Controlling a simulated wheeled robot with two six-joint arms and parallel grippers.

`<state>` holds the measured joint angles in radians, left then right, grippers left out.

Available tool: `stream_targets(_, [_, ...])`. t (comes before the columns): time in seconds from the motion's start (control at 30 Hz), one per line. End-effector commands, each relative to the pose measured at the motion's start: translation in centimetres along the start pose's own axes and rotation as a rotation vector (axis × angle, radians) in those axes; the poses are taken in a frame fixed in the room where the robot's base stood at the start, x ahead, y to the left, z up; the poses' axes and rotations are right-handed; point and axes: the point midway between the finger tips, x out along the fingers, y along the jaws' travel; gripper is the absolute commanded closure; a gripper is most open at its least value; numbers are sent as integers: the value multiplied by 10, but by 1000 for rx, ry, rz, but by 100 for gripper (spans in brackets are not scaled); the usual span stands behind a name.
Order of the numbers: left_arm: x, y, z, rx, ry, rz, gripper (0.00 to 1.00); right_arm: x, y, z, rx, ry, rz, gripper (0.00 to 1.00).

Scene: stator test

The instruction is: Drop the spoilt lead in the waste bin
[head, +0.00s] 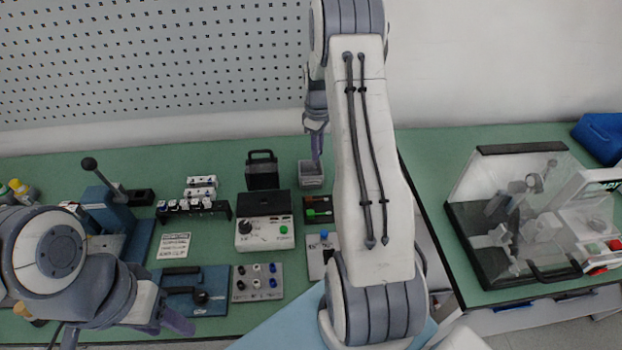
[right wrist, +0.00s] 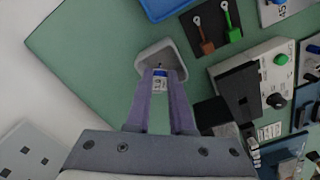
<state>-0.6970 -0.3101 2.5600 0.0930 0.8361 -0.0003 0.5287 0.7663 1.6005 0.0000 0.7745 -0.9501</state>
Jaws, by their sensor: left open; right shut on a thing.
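The waste bin appears to be the small grey open box (head: 311,180) at the back of the green bench, also seen in the right wrist view (right wrist: 150,54). My right gripper (head: 316,150) points down over it. In the right wrist view the right gripper (right wrist: 161,78) is shut on a small white and blue piece (right wrist: 160,82), apparently the spoilt lead, above the bin's opening. How far above the rim I cannot tell. In the head view the held piece is hidden. My left gripper (head: 125,330) is open at the lower left, apart from the bin.
A black tray (head: 329,219) with a red and a green lead lies in front of the bin. A black handled box (head: 262,172) stands left of it. A white tester (head: 264,234) and a blue press (head: 105,212) stand further left. A clear-covered fixture (head: 482,255) is at right.

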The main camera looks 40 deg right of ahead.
Motion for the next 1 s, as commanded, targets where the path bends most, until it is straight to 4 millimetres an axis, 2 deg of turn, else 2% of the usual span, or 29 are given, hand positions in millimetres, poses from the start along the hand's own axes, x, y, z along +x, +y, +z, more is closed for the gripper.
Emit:
stream_targets(0.03, [10, -1, 0, 0, 0, 0, 50, 12, 0, 0, 0, -1, -1, 100])
stream_targets(0.1, [17, -1, 1, 0, 0, 0, 50, 21, 0, 0, 0, -1, -1, 100])
stream_targets(0.3, [32, -2, 2, 0, 0, 0, 50, 40, 0, 0, 0, -1, -1, 100])
stream_targets(0.63, [32, -2, 2, 0, 0, 0, 50, 41, 0, 0, 0, 0, 0, 100])
stream_targets(0.67, [32, -2, 2, 0, 0, 0, 50, 41, 0, 0, 0, 0, 0, 68])
stream_targets(0.7, [32, -2, 2, 0, 0, 0, 50, 41, 0, 0, 0, 0, 0, 52])
stream_targets(0.73, [32, -2, 2, 0, 0, 0, 50, 41, 0, 0, 0, 0, 0, 44])
stream_targets(1.0, [32, -2, 2, 0, 0, 0, 50, 41, 0, 0, 0, 0, 0, 44])
